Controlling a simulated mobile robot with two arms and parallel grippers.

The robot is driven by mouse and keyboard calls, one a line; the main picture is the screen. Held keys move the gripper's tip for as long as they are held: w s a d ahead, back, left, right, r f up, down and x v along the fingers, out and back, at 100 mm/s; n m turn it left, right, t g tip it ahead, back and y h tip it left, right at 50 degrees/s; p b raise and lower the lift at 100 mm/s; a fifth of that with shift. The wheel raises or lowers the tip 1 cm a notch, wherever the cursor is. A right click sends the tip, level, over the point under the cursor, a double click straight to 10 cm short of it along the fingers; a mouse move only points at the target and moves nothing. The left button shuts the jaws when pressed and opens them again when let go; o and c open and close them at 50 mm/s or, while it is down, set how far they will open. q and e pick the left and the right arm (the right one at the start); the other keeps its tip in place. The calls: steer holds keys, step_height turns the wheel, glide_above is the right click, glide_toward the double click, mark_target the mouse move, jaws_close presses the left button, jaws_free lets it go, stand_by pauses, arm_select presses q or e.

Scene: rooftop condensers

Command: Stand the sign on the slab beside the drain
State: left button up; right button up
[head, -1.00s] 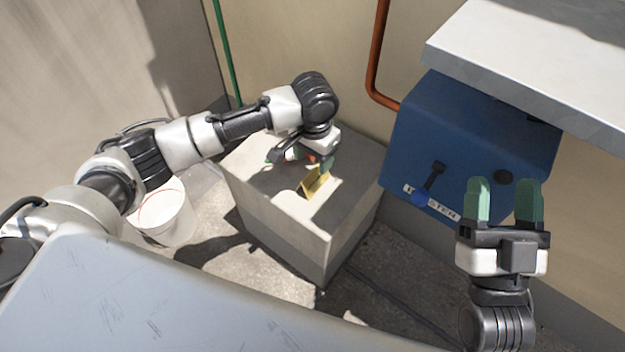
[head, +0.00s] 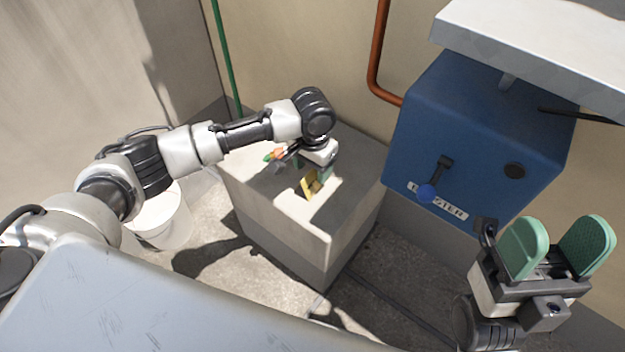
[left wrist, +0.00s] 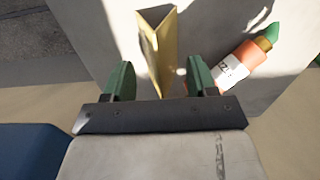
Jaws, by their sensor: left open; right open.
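The yellow folded sign (head: 311,186) is on top of a pale concrete block (head: 290,238). My left gripper (head: 319,173) is over the block, right at the sign. In the left wrist view, the sign (left wrist: 157,45) reaches in between the open fingers of my left gripper (left wrist: 160,82), with a finger on each side and a gap visible at the left. My right gripper (head: 557,240) is open and empty at the lower right, in front of the blue box. I cannot make out a drain in either view.
An orange tube with a green tip (left wrist: 245,62) lies on the block close to the sign. A white bucket (head: 160,218) stands left of the block. A blue box (head: 480,130) with a lever, under a grey ledge (head: 535,45), is at the right. Walls close in behind.

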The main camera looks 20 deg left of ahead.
arm_select(q)
steer(key=shift+f, duration=0.7)
steer(key=shift+r, duration=0.1)
steer(key=c, duration=1.1)
steer(key=shift+o, duration=0.2)
steer(key=shift+r, duration=0.1)
